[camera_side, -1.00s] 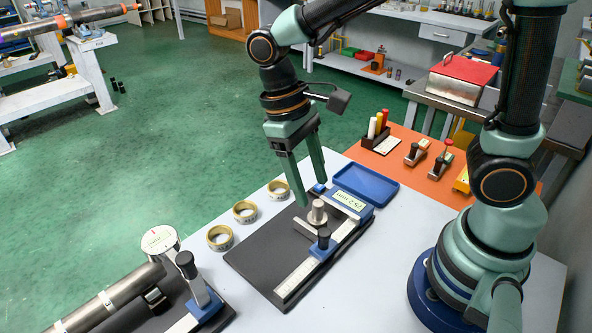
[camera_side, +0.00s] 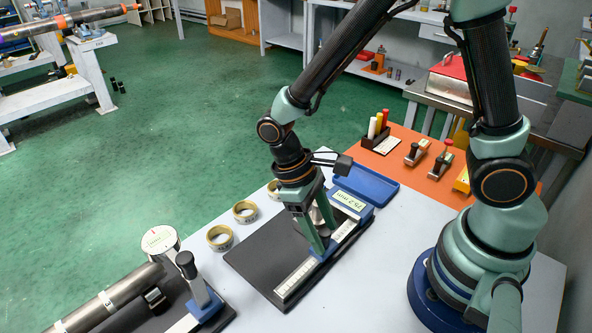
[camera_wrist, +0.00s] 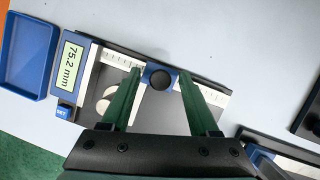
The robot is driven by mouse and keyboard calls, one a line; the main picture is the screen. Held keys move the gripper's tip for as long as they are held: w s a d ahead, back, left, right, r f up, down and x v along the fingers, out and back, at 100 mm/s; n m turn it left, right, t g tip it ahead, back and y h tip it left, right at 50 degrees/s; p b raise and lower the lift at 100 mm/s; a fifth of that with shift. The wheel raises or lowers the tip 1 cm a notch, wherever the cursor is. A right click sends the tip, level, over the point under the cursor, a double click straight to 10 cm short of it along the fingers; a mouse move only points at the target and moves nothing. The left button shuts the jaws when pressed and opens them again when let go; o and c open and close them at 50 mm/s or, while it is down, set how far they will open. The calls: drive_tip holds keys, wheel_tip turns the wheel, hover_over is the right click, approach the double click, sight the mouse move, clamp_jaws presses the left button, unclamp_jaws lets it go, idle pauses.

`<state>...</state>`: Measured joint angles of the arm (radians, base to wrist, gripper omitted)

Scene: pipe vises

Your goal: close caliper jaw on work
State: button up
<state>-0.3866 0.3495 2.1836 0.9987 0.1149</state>
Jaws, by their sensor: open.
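The caliper lies on a black plate (camera_side: 258,262). Its blue head (camera_side: 362,213) has a display (camera_wrist: 69,66) reading 75.2 mm, and its pale scale beam (camera_side: 298,279) runs away from the head. The blue sliding jaw carries a black knob (camera_wrist: 161,79). My gripper (camera_wrist: 161,70) is open, low over the slider, with one finger on each side of the knob. I cannot tell whether either finger touches it. The round metal work (camera_wrist: 104,106) stands between the head and slider, partly hidden by a finger; the fingers also mostly cover it in the side view.
A blue tray (camera_side: 365,185) sits beyond the caliper head. Several brass rings (camera_side: 220,238) stand left of the plate. At lower left are a dial gauge (camera_side: 160,240), a pipe (camera_side: 110,300) and another black-knobbed slide (camera_side: 187,262). The white table front is clear.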

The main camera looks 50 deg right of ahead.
drive_tip(key=shift+s+d+f, duration=0.1)
drive_tip(key=shift+s+f, duration=0.15)
drive_tip(key=shift+f, duration=0.35)
clamp_jaws()
drive_tip(key=shift+d, duration=1.75)
unclamp_jaws()
drive_tip(key=shift+r, duration=0.1)
drive_tip(key=v, duration=1.2)
drive_tip(key=shift+w+d, duration=0.2)
drive_tip(key=shift+w, duration=0.05)
